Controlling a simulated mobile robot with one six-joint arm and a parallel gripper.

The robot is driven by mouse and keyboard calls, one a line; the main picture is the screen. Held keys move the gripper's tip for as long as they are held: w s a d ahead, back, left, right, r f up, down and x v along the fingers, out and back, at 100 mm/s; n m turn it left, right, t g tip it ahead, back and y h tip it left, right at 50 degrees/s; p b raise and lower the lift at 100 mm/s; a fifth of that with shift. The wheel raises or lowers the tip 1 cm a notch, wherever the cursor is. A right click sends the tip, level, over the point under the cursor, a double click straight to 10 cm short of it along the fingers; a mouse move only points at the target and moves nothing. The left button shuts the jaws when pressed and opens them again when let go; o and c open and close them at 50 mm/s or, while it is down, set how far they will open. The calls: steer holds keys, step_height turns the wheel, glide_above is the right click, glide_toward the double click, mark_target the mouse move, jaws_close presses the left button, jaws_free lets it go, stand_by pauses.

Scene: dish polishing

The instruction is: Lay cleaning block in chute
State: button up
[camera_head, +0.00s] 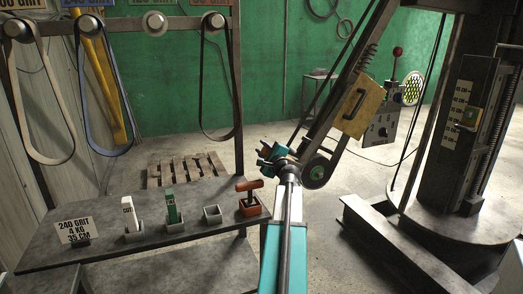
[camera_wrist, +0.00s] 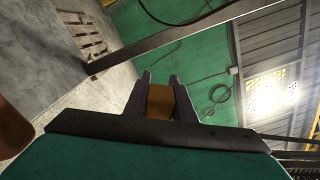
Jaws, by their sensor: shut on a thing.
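My gripper (camera_head: 273,153) is raised in the middle of the head view, beyond the right end of the workbench and apart from its top. In the wrist view my gripper (camera_wrist: 160,90) is shut on a tan-brown block (camera_wrist: 160,102), which I take for the cleaning block. The block sits between the two dark fingers and touches nothing else that I can see. In the head view it is too small or hidden to make out. I cannot tell for sure which part is the chute.
The workbench (camera_head: 190,247) carries a white block (camera_head: 127,213), a green block (camera_head: 172,207), an empty grey holder (camera_head: 212,214) and an orange-brown holder with a handle (camera_head: 249,203). A belt machine with a yellow box (camera_head: 358,106) stands close right of my gripper. Belts hang at left.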

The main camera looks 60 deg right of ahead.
steer(key=shift+s+d+f+b, duration=0.5)
steer(key=shift+s+d+b, duration=0.05)
steer(key=shift+d+b, duration=0.15)
stand_by(0.6)
steer(key=o, duration=1)
steer(key=shift+o, duration=0.2)
steer(key=v, duration=1.4)
stand_by(0.9)
